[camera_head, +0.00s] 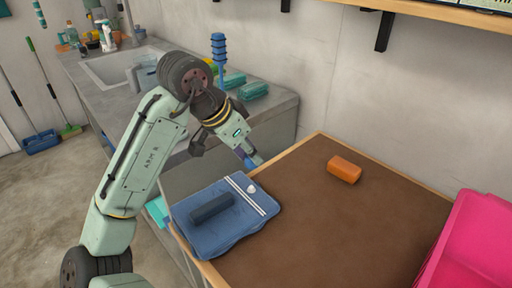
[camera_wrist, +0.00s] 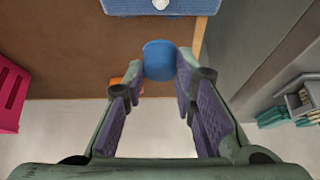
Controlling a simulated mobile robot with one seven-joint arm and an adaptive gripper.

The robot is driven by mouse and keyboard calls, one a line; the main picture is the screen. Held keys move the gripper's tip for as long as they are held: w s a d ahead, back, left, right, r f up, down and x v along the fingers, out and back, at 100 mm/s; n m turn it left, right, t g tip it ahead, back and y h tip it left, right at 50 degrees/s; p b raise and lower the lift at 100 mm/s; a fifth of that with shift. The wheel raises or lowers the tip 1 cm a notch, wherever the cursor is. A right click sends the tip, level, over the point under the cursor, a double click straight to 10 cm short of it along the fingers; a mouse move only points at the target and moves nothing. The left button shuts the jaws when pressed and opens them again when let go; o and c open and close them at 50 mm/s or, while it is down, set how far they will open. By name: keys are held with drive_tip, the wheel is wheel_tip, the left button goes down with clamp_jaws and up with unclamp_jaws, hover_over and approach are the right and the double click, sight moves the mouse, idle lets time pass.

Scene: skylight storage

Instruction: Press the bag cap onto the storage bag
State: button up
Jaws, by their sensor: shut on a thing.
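The storage bag (camera_head: 222,238) is flat and blue and lies on the front left part of the brown table. It has a white strip and a small white round fitting (camera_head: 251,188) near its far right edge. A dark blue block (camera_head: 212,207) lies on it. My gripper (camera_head: 247,153) is shut on a blue round bag cap (camera_wrist: 159,60), held between the fingertips beyond the bag's far edge. The cap is partly hidden by the fingers in the head view. The bag's edge (camera_wrist: 125,7) and the white fitting (camera_wrist: 160,4) show at the top of the wrist view, apart from the cap.
An orange block (camera_head: 344,169) lies on the brown table (camera_head: 330,235), and a pink bin (camera_head: 470,245) stands at its right. A grey counter (camera_head: 275,100) with a sink stands behind on the left. The middle of the table is clear. A shelf (camera_head: 450,12) hangs above.

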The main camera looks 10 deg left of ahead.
drive_tip(key=shift+s+r, duration=0.1)
drive_tip(key=b, duration=0.4)
hover_over(253, 186)
drive_tip(key=shift+s+a+f, duration=0.15)
drive_tip(key=shift+f, duration=0.9)
drive_tip(key=shift+s+a+f, duration=0.15)
drive_tip(key=shift+f, duration=0.85)
drive_tip(key=shift+s+a+f, duration=0.15)
drive_tip(key=shift+f, duration=0.9)
drive_tip(key=shift+f+b, duration=0.65)
drive_tip(key=shift+f, duration=0.8)
drive_tip(key=o, duration=0.9)
drive_tip(key=shift+o, duration=1.4)
drive_tip(key=shift+r, duration=0.1)
drive_tip(key=shift+r, duration=0.1)
drive_tip(key=shift+p+v, duration=1.9)
drive_tip(key=shift+v, duration=0.25)
